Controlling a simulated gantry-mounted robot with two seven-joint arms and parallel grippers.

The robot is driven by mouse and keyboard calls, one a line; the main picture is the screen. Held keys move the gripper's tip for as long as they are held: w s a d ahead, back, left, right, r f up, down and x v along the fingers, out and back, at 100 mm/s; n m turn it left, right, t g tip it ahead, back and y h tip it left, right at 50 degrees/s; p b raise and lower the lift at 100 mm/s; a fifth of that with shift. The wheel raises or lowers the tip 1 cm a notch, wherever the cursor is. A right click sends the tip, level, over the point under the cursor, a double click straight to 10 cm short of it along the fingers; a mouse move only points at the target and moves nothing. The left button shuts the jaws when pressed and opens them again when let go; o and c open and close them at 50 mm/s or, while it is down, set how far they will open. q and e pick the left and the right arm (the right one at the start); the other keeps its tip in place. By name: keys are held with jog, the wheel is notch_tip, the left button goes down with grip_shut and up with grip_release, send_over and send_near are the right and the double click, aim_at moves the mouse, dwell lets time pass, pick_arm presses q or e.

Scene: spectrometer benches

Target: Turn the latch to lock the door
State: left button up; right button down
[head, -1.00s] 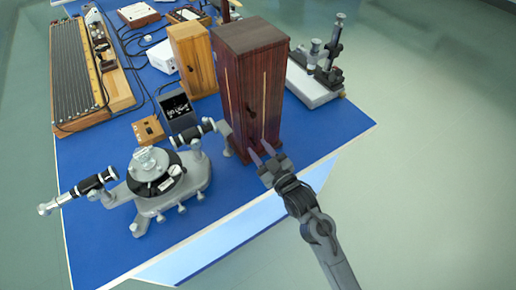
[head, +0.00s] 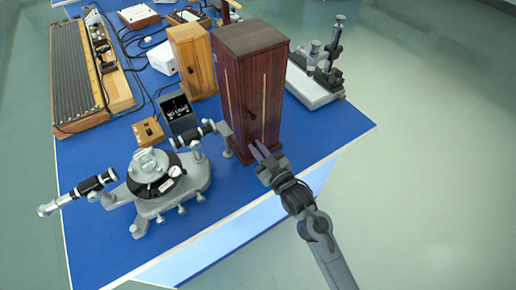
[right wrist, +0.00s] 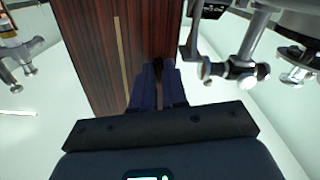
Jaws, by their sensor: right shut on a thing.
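A tall dark red-brown wooden cabinet (head: 240,80) stands upright near the table's right edge, its front door facing my right gripper. Pale strips run down its front, with a small dark fitting (head: 252,113) between them. My right gripper (head: 257,147) is at the lower part of the door. In the right wrist view its fingers (right wrist: 155,80) are close together on a small dark piece, the latch (right wrist: 158,63), against the wood (right wrist: 95,40). The fingers hide most of the latch, so its angle cannot be told. My left gripper is out of view.
A metal spectrometer (head: 160,180) with telescope arms stands close left of the cabinet. A lighter wooden cabinet (head: 190,60) is behind it, and a microscope-like instrument (head: 318,75) to the right. Bare blue tabletop (head: 320,130) lies to the right.

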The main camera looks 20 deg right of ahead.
jog(key=m+p, duration=0.2)
jog(key=p, duration=0.1)
jog(key=shift+r, duration=0.2)
jog(key=shift+f+m, duration=0.1)
jog(key=shift+m, duration=0.3)
jog(key=shift+f, duration=0.15)
jog(key=c, duration=1.2)
grip_release()
jog(key=shift+o, duration=0.2)
jog(key=shift+s, duration=0.1)
